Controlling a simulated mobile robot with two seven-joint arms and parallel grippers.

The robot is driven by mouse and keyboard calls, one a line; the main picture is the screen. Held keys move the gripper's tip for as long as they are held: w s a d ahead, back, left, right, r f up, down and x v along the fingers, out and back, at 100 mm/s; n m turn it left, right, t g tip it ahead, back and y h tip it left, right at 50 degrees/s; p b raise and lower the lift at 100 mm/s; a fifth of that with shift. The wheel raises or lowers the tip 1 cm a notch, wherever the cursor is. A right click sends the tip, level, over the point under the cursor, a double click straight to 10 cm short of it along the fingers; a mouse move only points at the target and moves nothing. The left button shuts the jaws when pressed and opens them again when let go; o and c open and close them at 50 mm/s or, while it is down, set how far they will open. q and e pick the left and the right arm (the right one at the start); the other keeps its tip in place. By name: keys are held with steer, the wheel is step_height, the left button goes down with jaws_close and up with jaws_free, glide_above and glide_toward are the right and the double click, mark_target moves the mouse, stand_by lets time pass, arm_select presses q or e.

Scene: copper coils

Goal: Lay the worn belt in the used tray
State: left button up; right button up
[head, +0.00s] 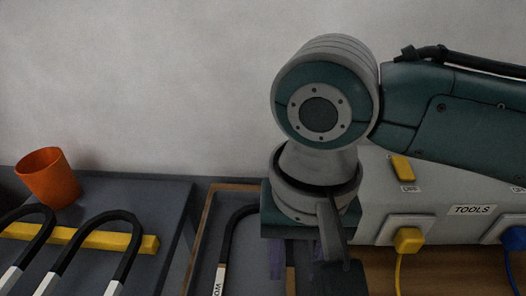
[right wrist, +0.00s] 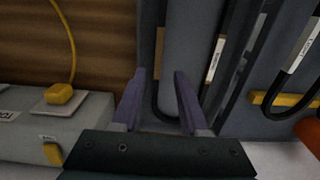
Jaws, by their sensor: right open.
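A black belt (head: 226,240) with a pale label reading "WO..." lies bent in a loop inside a dark, tan-rimmed tray (head: 198,232). Its curved end also shows in the right wrist view (right wrist: 157,106), with the label (right wrist: 215,58) on its right strand. Part of the belt and tray is hidden behind my right arm in the head view. My right gripper (right wrist: 158,95) points down over the tray, open, its purple fingers apart near the loop's curved end. I cannot tell whether they touch the belt. My left gripper is not in view.
Several black belts with white labels (head: 122,255) rest on a yellow bar (head: 95,238) at left. An orange cup (head: 48,177) stands behind them. At right is a grey box (head: 374,208) marked "TOOLS", with a yellow plug (head: 409,240) and blue plug (head: 513,238) on cables.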

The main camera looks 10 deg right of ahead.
step_height(320, 180, up, 7)
steer(key=p, duration=0.1)
steer(key=s+a+f+n+t+y, duration=0.2)
steer(key=s+a+n+y, duration=0.1)
steer(key=s+a+n, duration=0.15)
steer(key=s+d+h, duration=0.1)
steer(key=s+d, duration=0.3)
steer(key=d, duration=0.3)
steer(key=s+d+t+h, duration=0.1)
steer(key=s+d, duration=0.2)
steer(key=d, duration=0.4)
steer(key=shift+s+f+n+t+h, duration=0.3)
steer(key=shift+s+f+n+h, duration=0.05)
steer(key=shift+f+h, duration=0.05)
